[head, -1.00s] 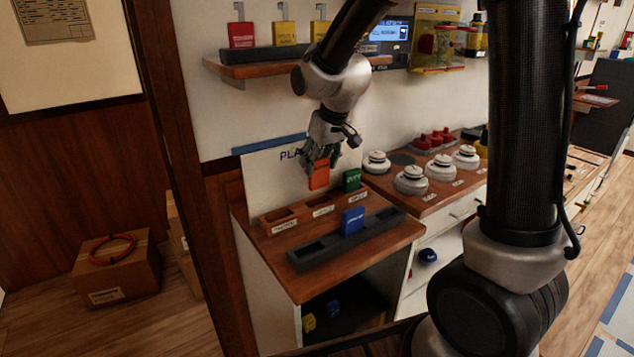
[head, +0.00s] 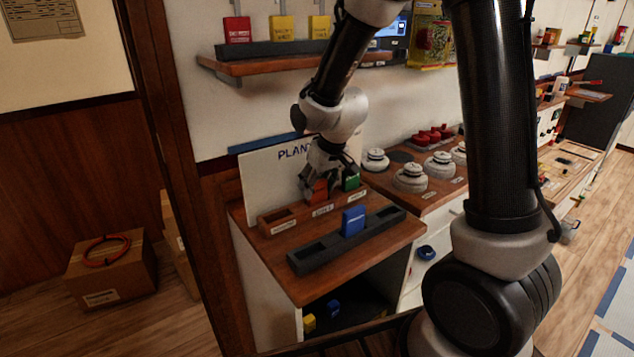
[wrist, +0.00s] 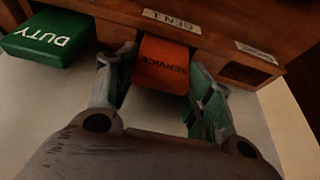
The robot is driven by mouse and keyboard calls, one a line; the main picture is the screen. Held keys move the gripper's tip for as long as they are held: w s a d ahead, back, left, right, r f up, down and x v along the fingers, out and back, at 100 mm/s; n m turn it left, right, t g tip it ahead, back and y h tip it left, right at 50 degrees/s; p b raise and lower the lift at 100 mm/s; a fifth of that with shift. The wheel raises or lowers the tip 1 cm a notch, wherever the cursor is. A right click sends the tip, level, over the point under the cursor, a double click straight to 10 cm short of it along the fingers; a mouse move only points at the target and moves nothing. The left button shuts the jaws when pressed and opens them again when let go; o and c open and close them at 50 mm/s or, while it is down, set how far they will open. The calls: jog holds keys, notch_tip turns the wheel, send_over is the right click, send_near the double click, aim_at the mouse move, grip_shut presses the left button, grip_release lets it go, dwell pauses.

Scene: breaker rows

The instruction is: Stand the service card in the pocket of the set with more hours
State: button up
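The orange service card (head: 319,190) is at the middle pocket of the wooden rack (head: 264,229). In the wrist view the card (wrist: 163,66) sits between my fingers, its lettering showing, with its far part hidden by the rack beside a label that looks like GEN 1 (wrist: 172,21). My gripper (head: 324,178) reaches down from above; in the wrist view its fingers (wrist: 163,75) flank the card closely and look shut on it. The left pocket (wrist: 244,72) is empty. I cannot tell how deep the card is.
A green DUTY card (head: 351,181) stands at the rack's right end, close to my gripper. A blue card (head: 353,220) stands in a dark grey holder (head: 312,258) in front. White round-topped objects (head: 410,178) stand to the right. A white board (head: 262,180) rises behind.

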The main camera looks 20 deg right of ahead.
jog(key=o, duration=0.4)
jog(key=shift+c, duration=0.2)
jog(key=shift+r, duration=0.3)
jog(key=v, duration=1.1)
jog(key=s+d+r+m, duration=0.1)
jog(key=s+d+r, duration=0.1)
jog(key=s+d, duration=0.2)
jog(key=s+d+r+m+h, duration=0.1)
jog(key=s+d, duration=0.4)
jog(key=s, duration=0.6)
jog(key=s+d+r+m, duration=0.1)
jog(key=s+d+r, duration=0.2)
jog(key=s, duration=0.4)
jog(key=shift+s+d+r+m, duration=0.25)
jog(key=shift+s+d+m, duration=0.1)
jog(key=shift+d, duration=0.45)
